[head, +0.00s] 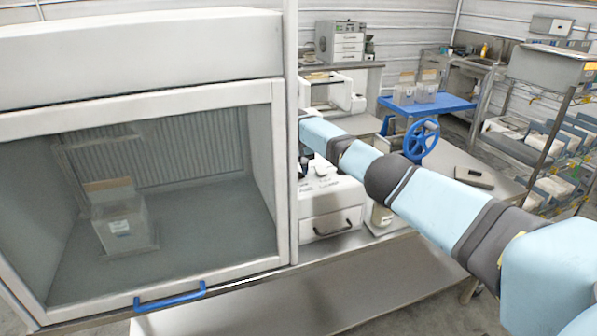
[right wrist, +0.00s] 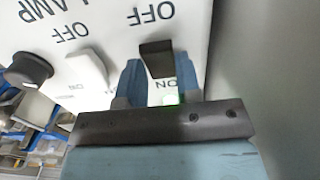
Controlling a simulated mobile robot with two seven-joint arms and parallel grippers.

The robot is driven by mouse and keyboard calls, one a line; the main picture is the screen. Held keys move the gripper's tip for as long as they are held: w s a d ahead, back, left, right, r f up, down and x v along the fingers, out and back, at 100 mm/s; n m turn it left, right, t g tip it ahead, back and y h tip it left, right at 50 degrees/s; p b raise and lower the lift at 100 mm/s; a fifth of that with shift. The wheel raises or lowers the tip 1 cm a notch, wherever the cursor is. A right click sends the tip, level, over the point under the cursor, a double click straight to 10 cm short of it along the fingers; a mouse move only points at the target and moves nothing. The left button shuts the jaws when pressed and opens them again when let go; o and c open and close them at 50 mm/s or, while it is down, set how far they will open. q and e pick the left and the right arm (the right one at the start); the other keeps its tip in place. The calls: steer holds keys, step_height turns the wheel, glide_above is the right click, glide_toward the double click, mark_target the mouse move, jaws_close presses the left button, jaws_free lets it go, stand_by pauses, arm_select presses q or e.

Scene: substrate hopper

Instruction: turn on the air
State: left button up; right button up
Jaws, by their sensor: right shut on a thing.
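In the right wrist view, a black rocker switch (right wrist: 157,58) sits on a white panel (right wrist: 112,22), with OFF printed on one side and ON on the other. My right gripper (right wrist: 155,80) is shut on this switch, with one blue finger on each side of it. A green light (right wrist: 172,98) glows by the ON label. The word AIR cannot be read in view. In the head view my right arm reaches in from the right to the side of the glass-fronted cabinet (head: 282,170), whose edge hides the gripper. My left gripper is not in view.
A white switch (right wrist: 87,68) and a black knob (right wrist: 25,72) by the LAMP label are on the same panel. The cabinet's sash has a blue handle (head: 170,297) and a box (head: 118,222) stands inside. A blue handwheel (head: 421,139) stands behind my right arm.

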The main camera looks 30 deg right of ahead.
mark_target(298, 174)
steer(key=shift+d+r, duration=0.1)
steer(key=o, duration=0.8)
steer(key=shift+o, duration=0.6)
step_height(298, 174, up, 14)
steer(key=b, duration=0.1)
steer(key=shift+b, duration=0.3)
steer(key=shift+w+f, duration=0.1)
steer(key=shift+f, duration=0.1)
